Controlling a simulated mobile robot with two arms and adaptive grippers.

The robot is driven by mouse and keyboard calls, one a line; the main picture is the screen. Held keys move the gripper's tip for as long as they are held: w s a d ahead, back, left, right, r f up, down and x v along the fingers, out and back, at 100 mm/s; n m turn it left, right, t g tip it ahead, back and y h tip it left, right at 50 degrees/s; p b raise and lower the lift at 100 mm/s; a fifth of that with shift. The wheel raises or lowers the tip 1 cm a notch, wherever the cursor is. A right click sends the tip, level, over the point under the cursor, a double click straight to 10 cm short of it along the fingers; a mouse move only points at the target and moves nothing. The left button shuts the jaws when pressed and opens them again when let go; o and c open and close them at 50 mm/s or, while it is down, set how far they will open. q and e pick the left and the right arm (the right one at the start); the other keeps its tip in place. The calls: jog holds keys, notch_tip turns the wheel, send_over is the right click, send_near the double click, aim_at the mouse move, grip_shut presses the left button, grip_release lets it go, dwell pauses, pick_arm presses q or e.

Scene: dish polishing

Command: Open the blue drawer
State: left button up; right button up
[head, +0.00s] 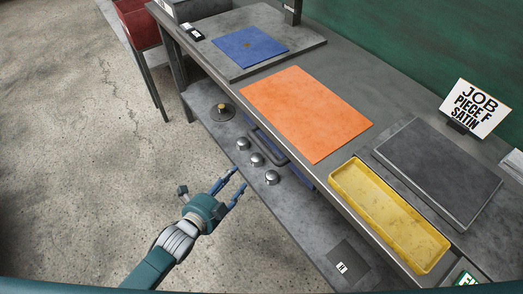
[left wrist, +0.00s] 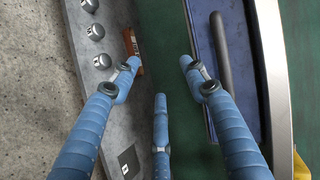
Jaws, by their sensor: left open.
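The blue drawer (head: 306,182) sits under the front edge of the workbench, below the orange mat, and only a strip of its front shows. Its dark bar handle (head: 268,148) sticks out toward the floor side. In the left wrist view the blue front (left wrist: 203,75) and the handle (left wrist: 223,50) are at the right. The drawer looks closed. My left gripper (head: 238,180) is in front of the bench, left of the drawer in the head view, with its fingers spread. In the left wrist view the fingers (left wrist: 160,66) are empty, apart from the handle. My right gripper is not in view.
Several silver domes (head: 256,159) and a round dark disc (head: 222,112) sit on the lower shelf (head: 310,225). A yellow tray (head: 390,213) is at the bench front. The orange mat (head: 306,112) lies on top. Open floor is to the left.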

aim_at(262, 148)
pick_arm(q)
jog(key=d+r+m+t+h, duration=0.1)
jog(key=d+r+m+h, duration=0.2)
jog(key=r, duration=0.5)
jog(key=shift+y, duration=0.5)
jog(key=x, duration=1.1)
jog(key=shift+d, duration=0.3)
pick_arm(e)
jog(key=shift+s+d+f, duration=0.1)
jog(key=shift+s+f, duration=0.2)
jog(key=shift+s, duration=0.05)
pick_arm(q)
jog(key=shift+s, duration=0.1)
grip_shut()
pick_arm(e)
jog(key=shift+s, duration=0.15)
